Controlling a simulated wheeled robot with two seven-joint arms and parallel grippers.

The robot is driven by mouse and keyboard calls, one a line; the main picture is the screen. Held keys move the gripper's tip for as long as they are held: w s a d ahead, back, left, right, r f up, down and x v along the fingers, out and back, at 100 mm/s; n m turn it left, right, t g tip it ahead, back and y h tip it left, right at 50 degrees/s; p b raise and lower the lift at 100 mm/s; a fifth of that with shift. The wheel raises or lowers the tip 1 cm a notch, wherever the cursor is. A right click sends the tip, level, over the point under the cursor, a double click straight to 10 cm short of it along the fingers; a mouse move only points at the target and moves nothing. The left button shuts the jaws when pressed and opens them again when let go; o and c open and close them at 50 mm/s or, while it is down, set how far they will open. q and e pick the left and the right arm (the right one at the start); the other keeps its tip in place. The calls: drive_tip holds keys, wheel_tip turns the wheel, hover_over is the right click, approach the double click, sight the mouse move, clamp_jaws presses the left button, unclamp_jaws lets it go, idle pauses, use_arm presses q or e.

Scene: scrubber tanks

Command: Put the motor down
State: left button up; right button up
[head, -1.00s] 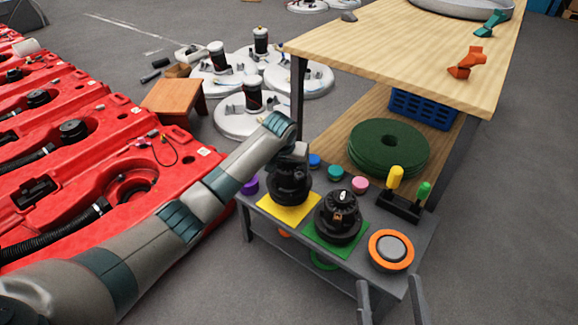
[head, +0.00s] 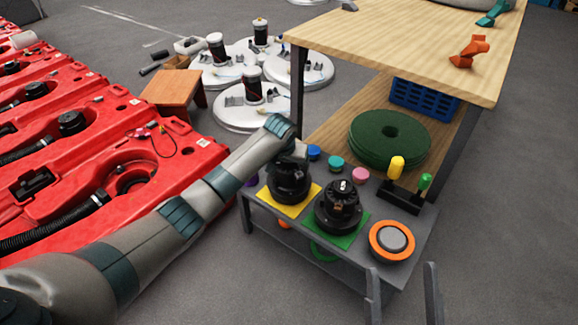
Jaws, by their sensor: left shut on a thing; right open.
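A black motor (head: 289,183) stands upright on or just over the yellow square (head: 294,207) of the small grey table (head: 263,205). My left gripper (head: 290,158) is shut on this motor's top, reaching in from the left. Whether the motor's base touches the yellow square I cannot tell. A second black motor (head: 338,207) stands upright on the green square (head: 345,236), just to the right and nearer. My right gripper (head: 403,295) is open and empty at the bottom, in front of the table's right end.
An orange-ringed disc (head: 391,241) lies on the table's right end. A small rack with yellow and green handles (head: 403,188) and several coloured caps line the back edge. A wooden workbench (head: 430,50) with green pads (head: 389,140) stands behind. Red tanks (head: 110,185) fill the left.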

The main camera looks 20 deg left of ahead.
use_arm(q)
drive_tip(key=shift+w+r, duration=0.1)
drive_tip(key=shift+w, duration=0.05)
drive_tip(key=o, duration=0.8)
drive_tip(key=shift+f, duration=0.25)
drive_tip(key=o, duration=0.4)
drive_tip(key=shift+r, duration=0.1)
use_arm(e)
drive_tip(key=shift+f, duration=0.1)
use_arm(q)
drive_tip(key=shift+s+r, duration=0.25)
drive_tip(key=shift+r, duration=0.15)
drive_tip(key=p+v, duration=0.3)
drive_tip(key=v, duration=0.7)
drive_tip(key=shift+s+r+p, duration=0.3)
drive_tip(key=shift+s+r, duration=0.05)
drive_tip(key=shift+r, duration=0.25)
use_arm(e)
drive_tip(key=w+f+g+h, duration=0.2)
drive_tip(key=f+g, duration=0.5)
drive_tip(key=f, duration=0.4)
drive_tip(key=shift+w, duration=0.9)
drive_tip(key=shift+f, duration=0.15)
